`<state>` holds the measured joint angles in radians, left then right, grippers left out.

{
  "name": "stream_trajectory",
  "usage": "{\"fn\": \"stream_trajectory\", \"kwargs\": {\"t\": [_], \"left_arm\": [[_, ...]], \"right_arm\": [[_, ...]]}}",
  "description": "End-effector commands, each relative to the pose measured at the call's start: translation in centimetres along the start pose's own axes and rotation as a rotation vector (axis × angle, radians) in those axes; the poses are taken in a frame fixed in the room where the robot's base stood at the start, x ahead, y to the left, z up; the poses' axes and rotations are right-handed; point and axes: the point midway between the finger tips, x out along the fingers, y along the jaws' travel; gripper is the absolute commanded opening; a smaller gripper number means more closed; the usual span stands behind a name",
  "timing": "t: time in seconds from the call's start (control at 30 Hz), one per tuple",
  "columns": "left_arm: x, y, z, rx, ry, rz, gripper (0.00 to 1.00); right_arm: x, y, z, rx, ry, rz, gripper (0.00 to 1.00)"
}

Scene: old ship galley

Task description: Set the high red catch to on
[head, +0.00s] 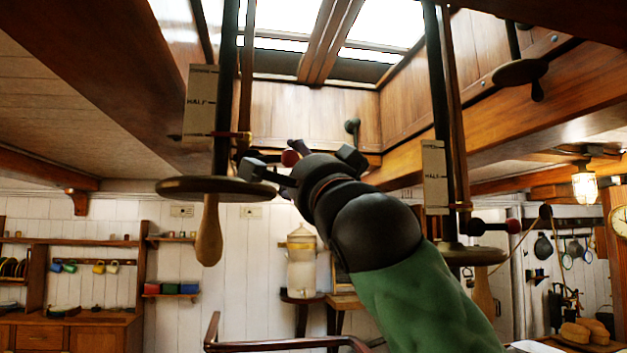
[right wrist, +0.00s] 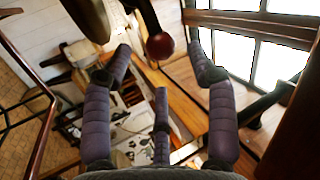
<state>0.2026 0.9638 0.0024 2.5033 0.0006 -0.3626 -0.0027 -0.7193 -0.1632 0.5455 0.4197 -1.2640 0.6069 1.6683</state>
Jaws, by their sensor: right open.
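A red ball knob (head: 290,158), the end of a catch, shows among the fingers of my right gripper (head: 303,162). In the right wrist view the red knob (right wrist: 160,46) sits on a dark stem, between and beyond the spread fingertips. My right gripper is open, and no finger is clearly closed on the knob. In the head view the fingers partly hide how the catch joins the left dark post (head: 226,110). My left gripper is not in view.
A round dark wheel (head: 215,187) with a wooden handle (head: 208,232) hangs left of my right gripper. Cards marked HALF are on the left (head: 201,103) and right (head: 434,178) posts. Wooden beams and a skylight frame are close above. A brown rail (head: 285,344) runs below.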

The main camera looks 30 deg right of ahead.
Motion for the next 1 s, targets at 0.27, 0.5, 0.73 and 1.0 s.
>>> {"fn": "stream_trajectory", "kwargs": {"t": [0.27, 0.5, 0.73, 1.0], "left_arm": [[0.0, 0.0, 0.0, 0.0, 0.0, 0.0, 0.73], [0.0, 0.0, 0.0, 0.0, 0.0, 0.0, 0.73], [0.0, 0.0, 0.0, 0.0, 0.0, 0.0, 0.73], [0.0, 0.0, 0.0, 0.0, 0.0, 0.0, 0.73]], "right_arm": [[-2.8, -0.1, 0.0, 0.002, -0.001, -0.002, 0.58], [-5.0, 0.0, 0.0, 0.001, -0.001, -0.001, 0.58], [-6.2, 0.0, 0.0, 0.0, 0.0, -0.001, 0.58], [-6.4, 0.1, 0.1, 0.0, -0.001, 0.0, 0.58]]}}
